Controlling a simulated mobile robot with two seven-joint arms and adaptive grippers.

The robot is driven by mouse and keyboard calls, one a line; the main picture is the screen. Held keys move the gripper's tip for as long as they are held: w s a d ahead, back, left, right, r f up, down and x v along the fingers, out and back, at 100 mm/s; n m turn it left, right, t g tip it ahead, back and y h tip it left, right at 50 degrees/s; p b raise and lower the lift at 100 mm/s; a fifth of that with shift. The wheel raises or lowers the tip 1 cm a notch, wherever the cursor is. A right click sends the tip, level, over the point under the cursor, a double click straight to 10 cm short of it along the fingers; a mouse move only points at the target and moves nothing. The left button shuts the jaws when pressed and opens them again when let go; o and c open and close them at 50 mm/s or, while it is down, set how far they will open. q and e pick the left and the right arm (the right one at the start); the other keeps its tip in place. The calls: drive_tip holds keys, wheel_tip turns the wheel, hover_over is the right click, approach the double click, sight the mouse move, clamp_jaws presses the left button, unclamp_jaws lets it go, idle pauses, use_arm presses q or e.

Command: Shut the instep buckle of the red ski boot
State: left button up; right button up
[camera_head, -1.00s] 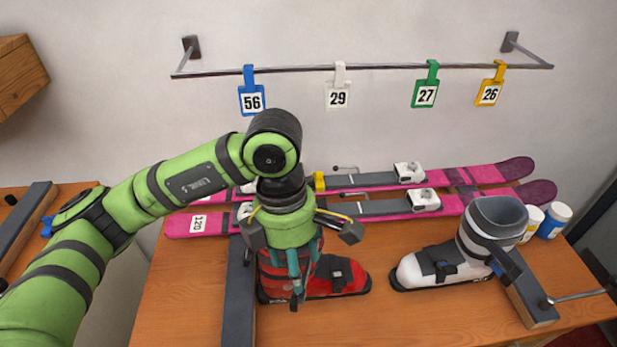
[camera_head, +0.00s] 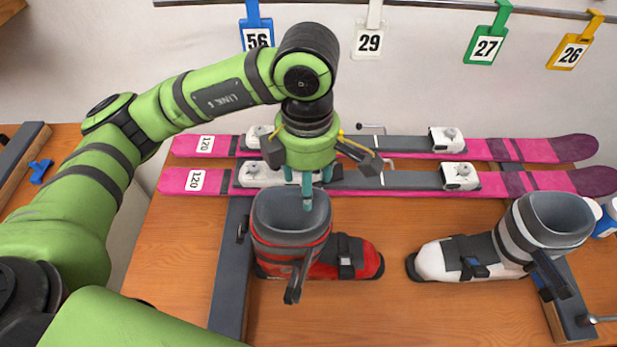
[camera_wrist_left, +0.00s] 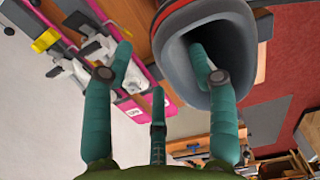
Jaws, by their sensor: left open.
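The red ski boot (camera_head: 278,262) stands on the bench with its toe to the right and its dark, open cuff on top. Its instep buckle (camera_head: 346,262) is a dark strap with a catch over the foot; I cannot tell whether it is shut. A dark lever (camera_head: 295,284) sticks out from the front of the cuff. My left gripper (camera_head: 307,190) is open and empty, with its fingers above and behind the cuff. In the wrist view, the boot's cuff (camera_wrist_left: 258,40) lies beyond the right finger, which overlaps its opening.
A white boot (camera_head: 440,258) with a grey cuff stands to the right. Two pink skis (camera_head: 400,184) lie behind the boots. A dark rail (camera_head: 230,290) runs left of the red boot. The numbered tags hang from a bar on the wall. Bare bench lies between the boots.

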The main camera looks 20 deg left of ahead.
use_arm(q)
drive_tip(key=shift+s+f, duration=0.1)
drive_tip(key=shift+f, duration=0.2)
wheel_tip(320, 180, down, 7)
drive_tip(key=p, duration=0.2)
drive_tip(key=shift+w+r, duration=0.2)
drive_tip(key=shift+w, duration=0.05)
use_arm(e)
drive_tip(key=shift+w+r, duration=0.35)
drive_tip(key=shift+r, duration=0.25)
drive_tip(key=shift+w+r, duration=0.3)
drive_tip(key=shift+r, duration=0.3)
use_arm(q)
drive_tip(key=shift+c, duration=0.4)
